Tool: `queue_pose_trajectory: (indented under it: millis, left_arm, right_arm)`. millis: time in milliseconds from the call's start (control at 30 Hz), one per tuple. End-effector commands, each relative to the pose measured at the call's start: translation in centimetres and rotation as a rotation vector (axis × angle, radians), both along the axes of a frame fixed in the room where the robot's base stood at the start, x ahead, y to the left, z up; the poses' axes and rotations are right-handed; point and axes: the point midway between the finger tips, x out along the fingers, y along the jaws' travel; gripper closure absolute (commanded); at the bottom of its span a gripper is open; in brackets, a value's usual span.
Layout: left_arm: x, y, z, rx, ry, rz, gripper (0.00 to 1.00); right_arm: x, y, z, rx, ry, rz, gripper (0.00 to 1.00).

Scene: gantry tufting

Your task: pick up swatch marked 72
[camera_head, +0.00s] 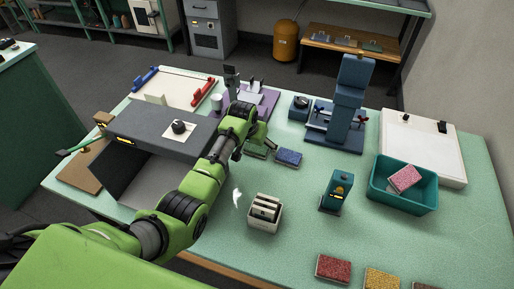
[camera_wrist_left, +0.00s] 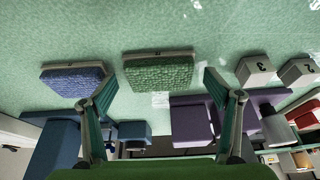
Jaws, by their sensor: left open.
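No mark reading 72 is legible on any swatch. A green swatch (camera_wrist_left: 158,72) lies on the table and appears between the fingers of my left gripper (camera_wrist_left: 160,98) in the left wrist view. A blue swatch (camera_wrist_left: 72,80) lies beside it, beyond one finger; it also shows in the head view (camera_head: 288,157). My left gripper (camera_head: 262,142) is open and empty near these two, partly hiding the green swatch in the head view. A pink swatch (camera_head: 404,178) rests in a teal bin (camera_head: 402,202). Red (camera_head: 333,268) and yellow (camera_head: 383,279) swatches lie at the front edge. My right gripper is out of view.
A blue press-like machine (camera_head: 346,112) stands right of the gripper. A grey machine (camera_head: 150,135) stands left. A white holder with upright cards (camera_head: 264,217) and a small blue device (camera_head: 336,192) stand in front. Numbered blocks (camera_wrist_left: 255,70) show in the wrist view.

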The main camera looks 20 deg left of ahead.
Motion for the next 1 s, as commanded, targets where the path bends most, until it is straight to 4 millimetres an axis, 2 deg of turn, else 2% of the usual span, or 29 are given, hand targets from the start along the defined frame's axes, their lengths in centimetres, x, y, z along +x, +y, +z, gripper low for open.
queue_pose_trajectory:
  millis: [167,300,700,833,1000]
  left_arm:
    - [0.0,0.0,0.0,0.0,0.0,0.0,0.18]
    - [0.0,0.0,0.0,0.0,0.0,0.0,0.53]
    - [0.1,0.0,0.5,0.0,-0.002,0.0,0.53]
    - [0.2,0.0,2.3,0.0,-0.006,-0.001,0.53]
    - [0.2,0.0,5.7,0.0,-0.007,-0.001,0.53]
  right_arm:
    - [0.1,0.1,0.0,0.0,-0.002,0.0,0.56]
    - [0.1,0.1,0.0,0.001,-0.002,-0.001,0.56]
    - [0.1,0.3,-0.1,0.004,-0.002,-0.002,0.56]
    - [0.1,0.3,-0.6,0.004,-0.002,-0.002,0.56]
    - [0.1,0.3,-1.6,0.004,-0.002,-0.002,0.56]
